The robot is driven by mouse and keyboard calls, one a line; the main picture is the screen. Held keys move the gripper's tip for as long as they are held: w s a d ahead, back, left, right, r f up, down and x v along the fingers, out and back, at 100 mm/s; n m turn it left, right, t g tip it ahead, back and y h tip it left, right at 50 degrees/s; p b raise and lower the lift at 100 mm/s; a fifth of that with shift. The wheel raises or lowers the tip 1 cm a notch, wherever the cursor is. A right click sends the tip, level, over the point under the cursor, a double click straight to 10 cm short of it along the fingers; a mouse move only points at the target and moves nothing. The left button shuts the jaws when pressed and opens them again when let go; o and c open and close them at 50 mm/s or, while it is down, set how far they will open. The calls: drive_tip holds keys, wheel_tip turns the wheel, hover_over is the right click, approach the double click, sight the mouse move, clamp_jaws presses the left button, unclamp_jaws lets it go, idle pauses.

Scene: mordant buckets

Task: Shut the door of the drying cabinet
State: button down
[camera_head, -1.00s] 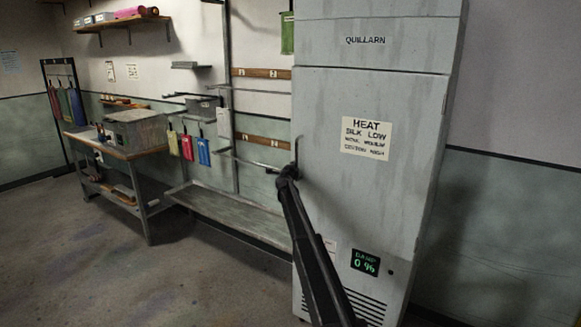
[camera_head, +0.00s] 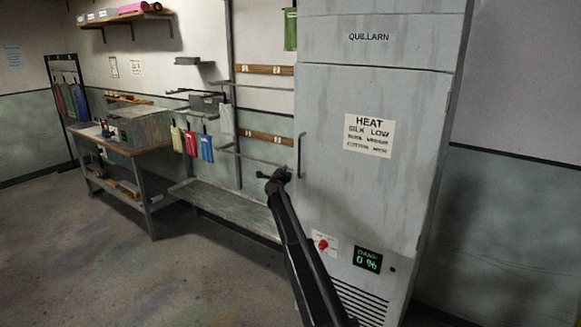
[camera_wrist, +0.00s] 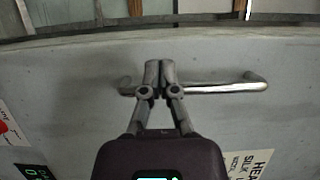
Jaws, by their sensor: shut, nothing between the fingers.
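The drying cabinet (camera_head: 372,22) is a tall grey unit marked QUILLARN. Its grey door (camera_head: 360,95) carries a HEAT label and looks flush with the front in the head view, with no gap that I can make out. The upright door handle (camera_head: 301,155) is on the door's left edge; it shows as a metal bar in the wrist view (camera_wrist: 225,87). My gripper (camera_head: 274,177) is just left of and below the handle. In the wrist view my gripper (camera_wrist: 158,68) has its fingers together, overlapping part of the bar; I cannot tell whether they touch it.
A red knob (camera_head: 323,244) and a green display (camera_head: 367,260) reading 0 % are low on the cabinet. A wall rack with a low bench (camera_head: 225,208) stands to its left, and a workbench (camera_head: 140,150) beyond. The floor at front left is clear.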

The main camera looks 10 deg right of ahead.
drive_tip(key=shift+s+a+r, duration=0.1)
drive_tip(key=shift+s+a, duration=0.85)
drive_tip(key=shift+s, duration=0.15)
drive_tip(key=shift+s+a, duration=0.9)
drive_tip(key=shift+s, duration=0.2)
drive_tip(key=shift+a, duration=0.1)
